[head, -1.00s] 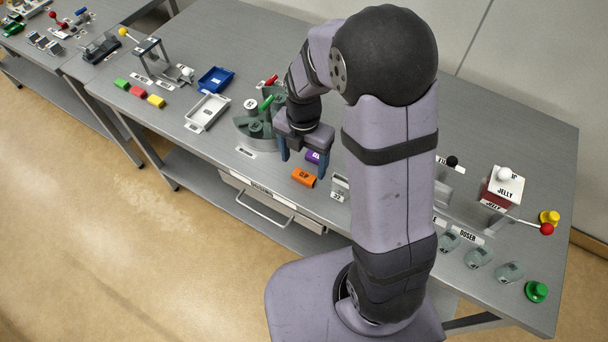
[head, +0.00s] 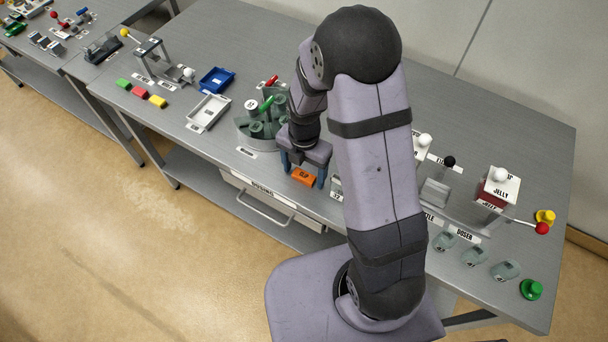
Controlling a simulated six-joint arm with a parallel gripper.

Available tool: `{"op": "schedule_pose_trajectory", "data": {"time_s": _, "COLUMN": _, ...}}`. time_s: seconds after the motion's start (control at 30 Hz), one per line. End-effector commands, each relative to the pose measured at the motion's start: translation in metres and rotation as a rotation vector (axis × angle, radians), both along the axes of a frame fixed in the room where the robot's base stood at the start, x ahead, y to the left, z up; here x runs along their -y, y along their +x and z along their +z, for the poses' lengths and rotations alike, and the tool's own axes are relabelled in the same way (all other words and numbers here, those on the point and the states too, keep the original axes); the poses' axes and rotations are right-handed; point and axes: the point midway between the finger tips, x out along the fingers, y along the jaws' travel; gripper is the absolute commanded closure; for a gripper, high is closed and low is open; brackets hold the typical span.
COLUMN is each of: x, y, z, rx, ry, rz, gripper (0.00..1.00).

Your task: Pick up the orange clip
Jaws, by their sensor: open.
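The orange clip (head: 303,177) is a small block with a dark label, lying on the grey table near its front edge. My gripper (head: 303,175) is open above it, with its two blue fingers pointing down, one to the left and one to the right of the clip. The fingers look close to the clip in the head view. I cannot tell exactly how low the fingertips are. The purple block beside the clip is hidden behind my gripper.
A grey-green round holder (head: 256,130) stands left of my gripper. A small labelled grey block (head: 336,188) sits close to its right. A white tray (head: 208,112) and a blue tray (head: 216,80) lie further left. The jelly doser (head: 498,188) stands at the right.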

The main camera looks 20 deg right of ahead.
Motion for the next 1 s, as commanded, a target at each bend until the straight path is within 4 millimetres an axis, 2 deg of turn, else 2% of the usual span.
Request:
{"op": "schedule_pose_trajectory", "data": {"time_s": 0.03, "x": 0.000, "y": 0.000, "z": 0.000, "rx": 0.000, "ry": 0.000, "rz": 0.000, "gripper": 0.33}}
{"op": "schedule_pose_trajectory", "data": {"time_s": 0.2, "x": 0.000, "y": 0.000, "z": 0.000, "rx": 0.000, "ry": 0.000, "rz": 0.000, "gripper": 0.71}}
{"op": "schedule_pose_trajectory", "data": {"time_s": 0.5, "x": 0.000, "y": 0.000, "z": 0.001, "rx": 0.001, "ry": -0.001, "rz": 0.000, "gripper": 0.71}}
{"op": "schedule_pose_trajectory", "data": {"time_s": 0.67, "x": 0.000, "y": 0.001, "z": 0.009, "rx": 0.003, "ry": 0.000, "rz": 0.000, "gripper": 0.71}}
{"op": "schedule_pose_trajectory", "data": {"time_s": 1.0, "x": 0.000, "y": 0.002, "z": 0.056, "rx": 0.007, "ry": 0.000, "rz": 0.000, "gripper": 0.71}}
